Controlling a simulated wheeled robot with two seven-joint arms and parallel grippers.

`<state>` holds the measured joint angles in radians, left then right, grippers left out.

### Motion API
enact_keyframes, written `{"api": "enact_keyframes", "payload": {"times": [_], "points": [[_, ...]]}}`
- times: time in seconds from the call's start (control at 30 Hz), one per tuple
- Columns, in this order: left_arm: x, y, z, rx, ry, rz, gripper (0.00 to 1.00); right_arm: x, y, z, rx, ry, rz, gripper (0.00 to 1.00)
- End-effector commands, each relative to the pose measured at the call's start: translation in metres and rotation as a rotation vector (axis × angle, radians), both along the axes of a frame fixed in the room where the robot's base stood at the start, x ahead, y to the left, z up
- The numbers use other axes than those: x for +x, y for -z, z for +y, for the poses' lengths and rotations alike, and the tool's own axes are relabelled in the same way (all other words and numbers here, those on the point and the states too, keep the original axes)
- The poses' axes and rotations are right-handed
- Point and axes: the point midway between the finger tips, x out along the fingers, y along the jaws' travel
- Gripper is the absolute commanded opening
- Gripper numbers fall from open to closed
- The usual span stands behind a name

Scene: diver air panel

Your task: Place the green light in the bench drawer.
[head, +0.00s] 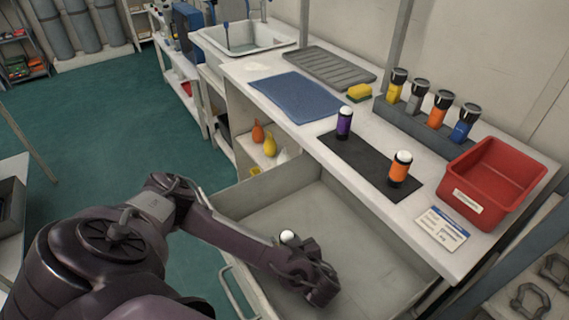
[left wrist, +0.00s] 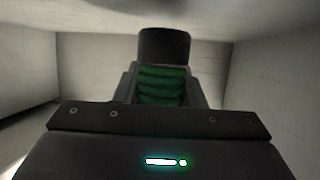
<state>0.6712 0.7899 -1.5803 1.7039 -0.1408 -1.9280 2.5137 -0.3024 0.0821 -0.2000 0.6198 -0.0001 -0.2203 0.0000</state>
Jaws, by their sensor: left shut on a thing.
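The green light (left wrist: 162,86) is held between the fingers of my left gripper (head: 300,258). In the left wrist view, its ribbed green body and black end show. In the head view, only a white domed end (head: 288,237) shows beside the gripper; the green body is hidden. The bench drawer (head: 250,212) is pulled open, and my left gripper is over or inside it. Pale drawer walls surround the light in the left wrist view. I cannot tell whether the light touches the drawer floor. My right gripper is not in view.
A purple light (head: 344,123) and an orange light (head: 399,170) stand on a dark mat (head: 352,152) on the bench. Several lights stand in a grey rack (head: 425,127). A red bin (head: 495,180) and a card (head: 441,229) lie right. The visible drawer floor is clear.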

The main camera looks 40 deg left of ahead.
Motion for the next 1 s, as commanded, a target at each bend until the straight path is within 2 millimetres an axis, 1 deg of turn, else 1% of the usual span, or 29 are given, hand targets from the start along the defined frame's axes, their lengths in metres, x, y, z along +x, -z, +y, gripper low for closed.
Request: {"api": "enact_keyframes", "payload": {"times": [0.03, 0.3, 0.4, 0.43, 0.57, 0.6, 0.87, 1.0], "points": [[0.0, 0.003, 0.0, 0.001, 0.0, 0.0, 0.09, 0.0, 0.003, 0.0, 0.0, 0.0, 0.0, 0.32], [0.0, 0.011, 0.0, 0.001, 0.0, 0.0, 0.09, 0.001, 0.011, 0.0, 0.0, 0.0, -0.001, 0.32], [0.0, 0.01, 0.0, 0.001, 0.0, 0.0, 0.09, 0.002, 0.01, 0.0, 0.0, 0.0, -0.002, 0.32], [0.0, 0.01, 0.0, 0.0, 0.0, 0.001, 0.39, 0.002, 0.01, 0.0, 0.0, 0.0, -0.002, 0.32], [0.0, 0.01, 0.0, 0.0, 0.0, 0.001, 0.56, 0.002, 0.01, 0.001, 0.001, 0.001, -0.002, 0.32], [0.0, 0.01, 0.0, 0.0, 0.0, 0.0, 0.58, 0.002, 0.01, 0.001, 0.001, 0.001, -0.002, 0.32], [0.0, 0.009, 0.0, 0.0, 0.0, 0.0, 0.58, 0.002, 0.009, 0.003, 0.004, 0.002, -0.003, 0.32], [0.0, -0.002, 0.0, 0.0, 0.0, -0.001, 0.58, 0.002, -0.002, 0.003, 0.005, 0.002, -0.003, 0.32]]}}
